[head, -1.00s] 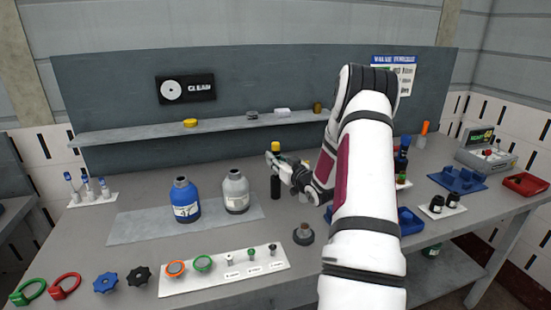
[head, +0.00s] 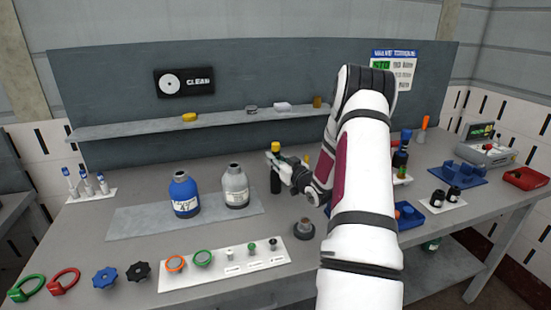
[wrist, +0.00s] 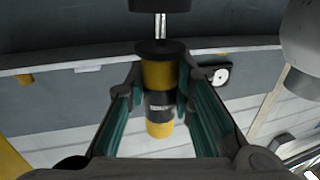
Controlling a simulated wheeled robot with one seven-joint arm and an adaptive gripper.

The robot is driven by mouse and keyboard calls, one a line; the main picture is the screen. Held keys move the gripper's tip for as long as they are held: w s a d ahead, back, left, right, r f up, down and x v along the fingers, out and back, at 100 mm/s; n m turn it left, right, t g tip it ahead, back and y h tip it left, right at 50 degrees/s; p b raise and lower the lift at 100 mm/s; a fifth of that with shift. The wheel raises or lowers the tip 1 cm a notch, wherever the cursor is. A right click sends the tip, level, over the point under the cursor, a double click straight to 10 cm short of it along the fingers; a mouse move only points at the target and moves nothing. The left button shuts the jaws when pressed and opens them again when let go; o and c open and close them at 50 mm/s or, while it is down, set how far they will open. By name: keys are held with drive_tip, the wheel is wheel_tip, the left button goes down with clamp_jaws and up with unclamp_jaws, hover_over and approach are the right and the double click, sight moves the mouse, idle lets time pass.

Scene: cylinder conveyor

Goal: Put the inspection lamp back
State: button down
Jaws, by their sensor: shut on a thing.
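Whether the lamp's lower end touches the bench cannot be told. My arm hides part of the bench to its right.
A blue bottle (head: 184,197) and a grey bottle (head: 235,188) stand left of the lamp. A dark round fitting (head: 303,230) stands in front. A shelf (head: 220,124) runs behind. A blue tray (head: 458,174) and dark jars (head: 438,198) are at the right.

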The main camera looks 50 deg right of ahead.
sight(278, 150)
drive_tip(key=shift+f+b, duration=0.35)
drive_tip(key=shift+f, duration=0.7)
drive_tip(key=c, duration=1.3)
unclamp_jaws()
drive_tip(key=shift+r, duration=0.1)
drive_tip(key=shift+r+p, duration=1.7)
drive_tip(key=shift+r, duration=1.25)
drive_tip(key=shift+f, duration=0.1)
